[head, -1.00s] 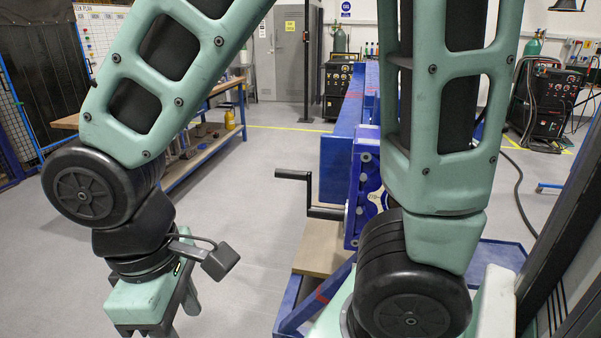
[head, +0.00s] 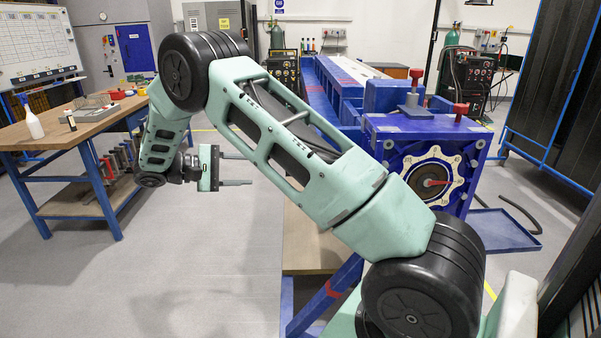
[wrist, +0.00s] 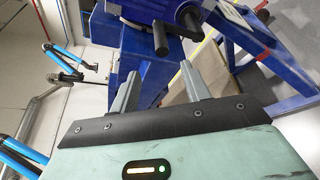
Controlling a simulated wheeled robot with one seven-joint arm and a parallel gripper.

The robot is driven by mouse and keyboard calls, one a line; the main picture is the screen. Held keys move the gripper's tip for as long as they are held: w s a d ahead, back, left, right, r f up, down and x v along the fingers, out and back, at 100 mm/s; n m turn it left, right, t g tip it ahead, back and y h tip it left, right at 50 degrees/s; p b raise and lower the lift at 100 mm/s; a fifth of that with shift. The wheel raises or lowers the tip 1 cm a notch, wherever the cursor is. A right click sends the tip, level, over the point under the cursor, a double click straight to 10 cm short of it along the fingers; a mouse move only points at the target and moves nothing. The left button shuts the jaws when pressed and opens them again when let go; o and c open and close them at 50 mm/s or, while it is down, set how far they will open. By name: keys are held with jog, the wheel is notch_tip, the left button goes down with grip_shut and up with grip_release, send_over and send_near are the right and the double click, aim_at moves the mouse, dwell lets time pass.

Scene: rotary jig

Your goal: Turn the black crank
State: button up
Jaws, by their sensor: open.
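The black crank (wrist: 161,38) shows at the top of the wrist view, its grip beyond my fingertips and apart from them. Its arm runs right to the blue jig's side. In the head view the crank is hidden behind my arm. My gripper (head: 250,170) points right toward the jig, with its two fingers spread and nothing between them. My gripper (wrist: 160,70) also shows open in the wrist view. The blue rotary jig (head: 470,165) stands right of my arm, its front carrying a pale flange ring (head: 452,168) around a dark disc.
A workbench (head: 85,125) with a spray bottle (head: 33,118) stands at the left, behind my gripper. A blue tray (head: 505,235) lies low at the right. A wooden board (head: 310,235) is below the jig. The grey floor at left front is clear.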

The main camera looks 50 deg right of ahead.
jog(key=p+x, duration=0.4)
jog(key=x, duration=1.2)
jog(key=shift+s+d+f, duration=0.1)
jog(key=shift+d, duration=0.05)
grip_shut()
dwell(0.8)
